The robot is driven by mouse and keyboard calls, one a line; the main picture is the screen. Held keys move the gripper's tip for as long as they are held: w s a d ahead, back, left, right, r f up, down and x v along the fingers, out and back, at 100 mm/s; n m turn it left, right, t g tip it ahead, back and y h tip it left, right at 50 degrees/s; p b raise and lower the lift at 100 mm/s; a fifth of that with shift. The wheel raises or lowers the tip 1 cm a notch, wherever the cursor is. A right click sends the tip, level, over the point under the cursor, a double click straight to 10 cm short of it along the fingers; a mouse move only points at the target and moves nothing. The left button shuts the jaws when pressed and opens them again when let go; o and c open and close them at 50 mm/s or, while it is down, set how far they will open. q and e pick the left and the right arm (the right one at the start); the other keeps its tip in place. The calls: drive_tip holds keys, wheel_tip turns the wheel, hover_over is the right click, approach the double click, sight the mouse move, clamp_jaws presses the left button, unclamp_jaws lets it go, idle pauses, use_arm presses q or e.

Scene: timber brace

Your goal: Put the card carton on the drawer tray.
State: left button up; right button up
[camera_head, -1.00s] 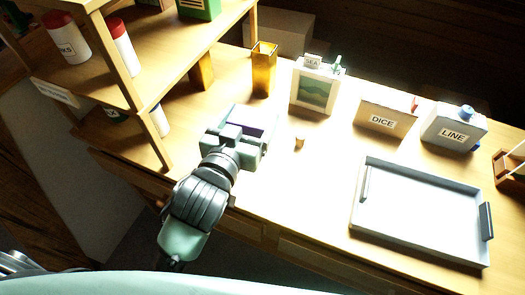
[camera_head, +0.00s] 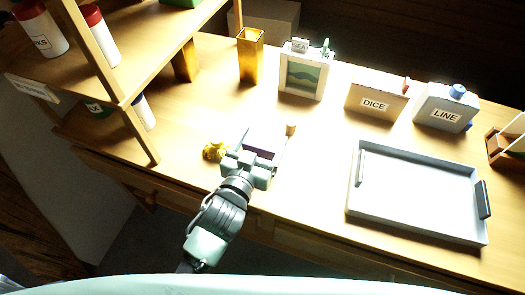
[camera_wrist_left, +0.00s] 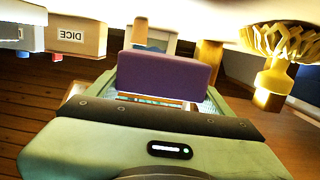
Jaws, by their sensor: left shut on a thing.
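My left gripper (camera_head: 256,158) is shut on a box with a purple face and pale sides, which I take to be the card carton (camera_head: 264,141). The carton's purple face (camera_wrist_left: 163,76) fills the space between the fingers in the left wrist view. I cannot tell how far it is above the tabletop. The grey drawer tray (camera_head: 360,212) lies flat to the right of the gripper. My right gripper is not in view.
A yellow, spiky-topped object (camera_head: 213,151) stands just left of the gripper. A small wooden peg (camera_head: 291,129) is close behind the carton. The DICE box (camera_head: 376,102), LINE box (camera_head: 446,108), picture box (camera_head: 303,75) and amber vase (camera_head: 250,57) line the back. Shelves (camera_head: 130,110) stand left.

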sight(263, 151)
use_arm(q)
drive_tip(key=shift+f+b, duration=0.4)
drive_tip(key=shift+f, duration=1.85)
drive_tip(key=shift+f, duration=0.2)
drive_tip(key=o, duration=1.3)
drive_tip(key=shift+r, duration=0.1)
